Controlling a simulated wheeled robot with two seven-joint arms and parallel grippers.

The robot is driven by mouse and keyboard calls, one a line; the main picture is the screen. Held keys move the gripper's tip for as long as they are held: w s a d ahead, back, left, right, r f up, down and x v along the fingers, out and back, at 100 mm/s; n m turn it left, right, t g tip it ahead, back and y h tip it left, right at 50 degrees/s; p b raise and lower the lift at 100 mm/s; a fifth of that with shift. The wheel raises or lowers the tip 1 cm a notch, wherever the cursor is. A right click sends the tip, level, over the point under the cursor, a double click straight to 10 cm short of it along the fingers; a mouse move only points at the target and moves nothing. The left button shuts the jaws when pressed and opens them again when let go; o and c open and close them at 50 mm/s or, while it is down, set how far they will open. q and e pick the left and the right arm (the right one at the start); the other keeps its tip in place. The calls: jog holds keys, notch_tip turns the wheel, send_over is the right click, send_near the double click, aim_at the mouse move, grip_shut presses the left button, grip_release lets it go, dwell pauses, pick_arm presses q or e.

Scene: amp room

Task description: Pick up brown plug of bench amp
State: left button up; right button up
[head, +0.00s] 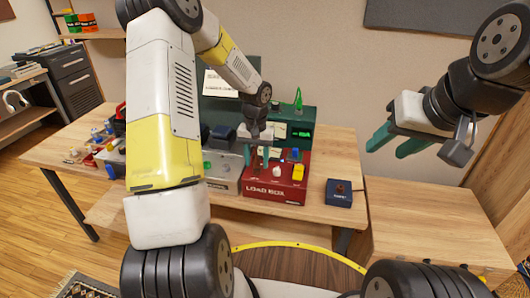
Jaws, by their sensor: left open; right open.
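My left gripper (257,158) is open, fingers pointing down over the back left of the red load box (274,193). A small brownish thing shows between its green fingers; it may be the brown plug, but it is too small to be sure, and I cannot tell whether the fingers touch it. A grey unit (222,172) with a green knob stands left of the load box; I cannot read whether it is the bench amp. My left arm hides part of the bench. My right gripper (396,147) is open and empty, raised at the right.
The load box carries a white plug (277,171) and a yellow plug (298,173). A dark blue box (340,194) stands to its right. A dark green unit (299,129) stands behind. The lower wooden surface at right (430,220) is clear.

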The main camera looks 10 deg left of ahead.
pick_arm(q)
grip_shut()
dwell(0.3)
